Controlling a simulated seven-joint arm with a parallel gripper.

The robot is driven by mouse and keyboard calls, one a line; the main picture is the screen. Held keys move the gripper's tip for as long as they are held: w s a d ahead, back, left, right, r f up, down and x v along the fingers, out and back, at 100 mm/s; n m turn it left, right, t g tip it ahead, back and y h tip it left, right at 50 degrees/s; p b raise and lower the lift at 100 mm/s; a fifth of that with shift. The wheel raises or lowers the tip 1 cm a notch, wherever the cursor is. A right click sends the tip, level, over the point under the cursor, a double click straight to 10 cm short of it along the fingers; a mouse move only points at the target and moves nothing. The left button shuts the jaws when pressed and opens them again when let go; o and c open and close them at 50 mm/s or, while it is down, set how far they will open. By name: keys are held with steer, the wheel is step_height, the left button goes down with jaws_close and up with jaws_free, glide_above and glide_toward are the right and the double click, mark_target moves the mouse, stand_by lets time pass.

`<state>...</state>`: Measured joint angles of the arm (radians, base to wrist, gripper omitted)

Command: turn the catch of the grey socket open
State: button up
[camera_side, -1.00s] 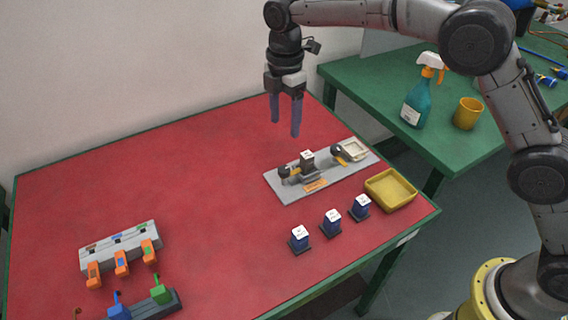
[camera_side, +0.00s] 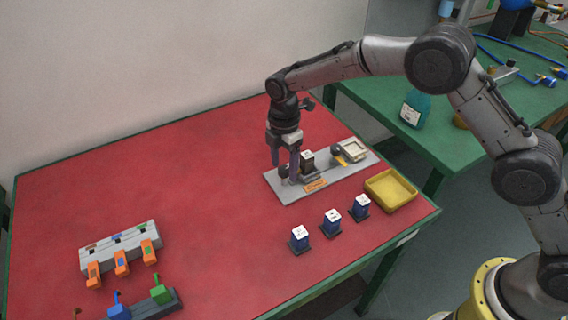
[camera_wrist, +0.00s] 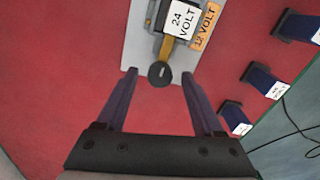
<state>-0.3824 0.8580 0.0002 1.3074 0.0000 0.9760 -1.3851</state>
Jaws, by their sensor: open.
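The grey socket (camera_side: 311,175) is on a light grey plate (camera_side: 287,194) and holds a dark block (camera_side: 308,162); in the wrist view the block's white label (camera_wrist: 181,20) reads 24 VOLT. An orange plate (camera_wrist: 206,26) beside it reads 12 VOLT. The catch is a round dark knob (camera_wrist: 160,74) with a yellow-brown lever (camera_wrist: 167,46) running toward the socket. My gripper (camera_side: 285,171) is down over the catch, pointing downward. In the wrist view its open fingers stand on either side of the knob, with gaps on both sides. In the side view a finger hides most of the lever.
A second catch (camera_side: 337,151) and a cream socket (camera_side: 354,150) are at the plate's far end. Three blue blocks (camera_side: 332,223) with white labels stand in front, near a yellow tray (camera_side: 391,191). A grey rack with orange parts (camera_side: 120,246) is at left. The red table's middle is clear.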

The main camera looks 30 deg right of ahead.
steer(key=shift+f, duration=0.1)
jaws_close()
stand_by(0.3)
steer(key=m, duration=0.4)
steer(key=shift+m, duration=0.4)
steer(key=m, duration=0.4)
steer(key=shift+m, duration=0.3)
steer(key=m, duration=0.4)
steer(key=shift+m, duration=2.2)
